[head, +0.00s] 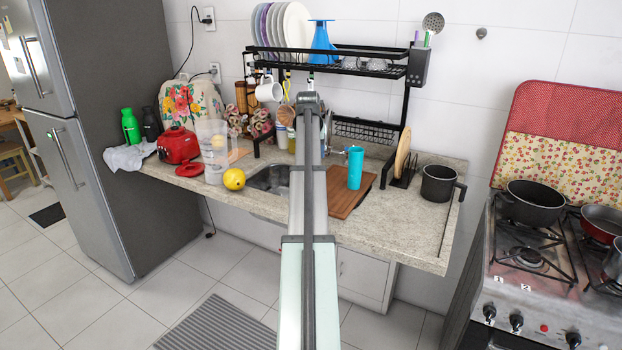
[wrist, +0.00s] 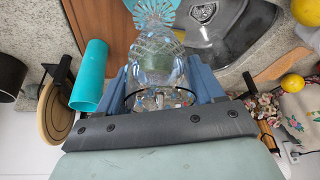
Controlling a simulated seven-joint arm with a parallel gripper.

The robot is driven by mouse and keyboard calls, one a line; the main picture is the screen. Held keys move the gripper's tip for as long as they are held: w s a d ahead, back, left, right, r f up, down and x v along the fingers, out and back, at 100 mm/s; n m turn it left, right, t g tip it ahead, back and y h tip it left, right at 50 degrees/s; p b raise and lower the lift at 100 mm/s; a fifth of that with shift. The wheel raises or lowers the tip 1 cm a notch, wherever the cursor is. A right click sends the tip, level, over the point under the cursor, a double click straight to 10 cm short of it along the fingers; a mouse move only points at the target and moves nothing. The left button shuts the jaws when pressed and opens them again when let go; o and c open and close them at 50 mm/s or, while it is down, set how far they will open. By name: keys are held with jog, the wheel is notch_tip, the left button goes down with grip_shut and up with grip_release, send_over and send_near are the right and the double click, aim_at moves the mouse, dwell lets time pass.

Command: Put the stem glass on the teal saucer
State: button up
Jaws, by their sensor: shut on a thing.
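In the wrist view, my gripper (wrist: 156,70) is shut on a clear, cut-patterned stem glass (wrist: 155,62), with a blue finger on each side of its bowl. The rim faces the wrist, and the ribbed foot points away toward the top edge of the view. A small teal patch (wrist: 129,4) shows beside the foot at the top edge; it may be the teal saucer, mostly cut off or hidden. I cannot tell whether the foot touches it. In the head view my arm hides the gripper and the glass, and I see no saucer.
A teal cup (head: 355,168) stands on the wooden board (head: 343,196), right of my arm. The sink (head: 268,180) lies left of it. A dark pot (head: 438,183) stands farther right. A black rack (head: 345,68) spans above. A yellow fruit (head: 234,179) lies left; the right front counter is clear.

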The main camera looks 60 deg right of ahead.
jog(key=shift+f, duration=3.9)
jog(key=shift+f, duration=0.2)
jog(key=o, duration=1.1)
jog(key=shift+o, duration=0.2)
jog(key=v, duration=1.2)
jog(key=shift+r, duration=0.2)
